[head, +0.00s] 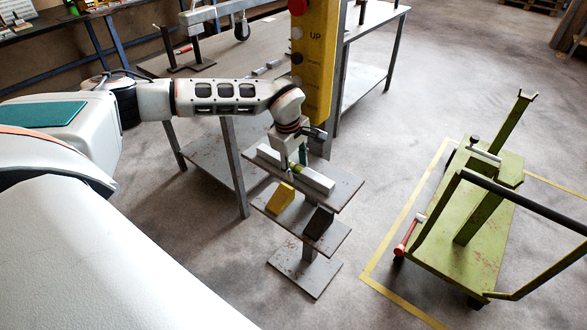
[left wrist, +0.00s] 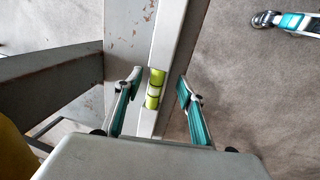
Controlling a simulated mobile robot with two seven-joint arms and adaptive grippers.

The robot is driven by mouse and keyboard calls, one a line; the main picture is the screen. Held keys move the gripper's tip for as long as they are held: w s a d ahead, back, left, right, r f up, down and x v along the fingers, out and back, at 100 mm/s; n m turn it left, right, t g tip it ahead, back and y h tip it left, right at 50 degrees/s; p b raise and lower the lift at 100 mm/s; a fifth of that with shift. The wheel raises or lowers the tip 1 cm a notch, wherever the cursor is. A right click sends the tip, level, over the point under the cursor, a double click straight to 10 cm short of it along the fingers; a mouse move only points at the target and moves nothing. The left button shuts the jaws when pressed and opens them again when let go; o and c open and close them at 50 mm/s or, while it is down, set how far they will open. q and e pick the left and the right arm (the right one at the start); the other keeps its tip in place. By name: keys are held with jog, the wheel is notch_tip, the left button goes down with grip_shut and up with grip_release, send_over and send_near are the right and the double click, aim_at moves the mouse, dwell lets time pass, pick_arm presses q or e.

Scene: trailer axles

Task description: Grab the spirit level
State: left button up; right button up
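The spirit level (head: 318,180) is a long pale grey bar with a green-yellow vial, lying on the top plate of a small metal stand. In the left wrist view the level (left wrist: 172,40) runs between the fingers, with its bright vial (left wrist: 155,88) at the middle. My left gripper (head: 296,163) is down at the level, pointing downward. In the left wrist view my left gripper (left wrist: 160,88) is open, one finger on each side of the bar, with gaps visible. A teal and silver part that looks like my right gripper (left wrist: 287,21) shows at the top right, partly cut off.
The stand (head: 338,192) also carries a yellow block (head: 280,198) and a dark block (head: 318,223) on a lower plate. A yellow pendant control (head: 315,60) hangs close behind the gripper. A workbench (head: 262,45) stands behind. A green cart (head: 470,225) stands right, with open floor between.

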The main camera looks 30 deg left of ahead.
pick_arm(q)
jog(key=shift+f, duration=0.2)
jog(key=shift+c, duration=0.5)
jog(key=shift+r, duration=0.1)
grip_shut()
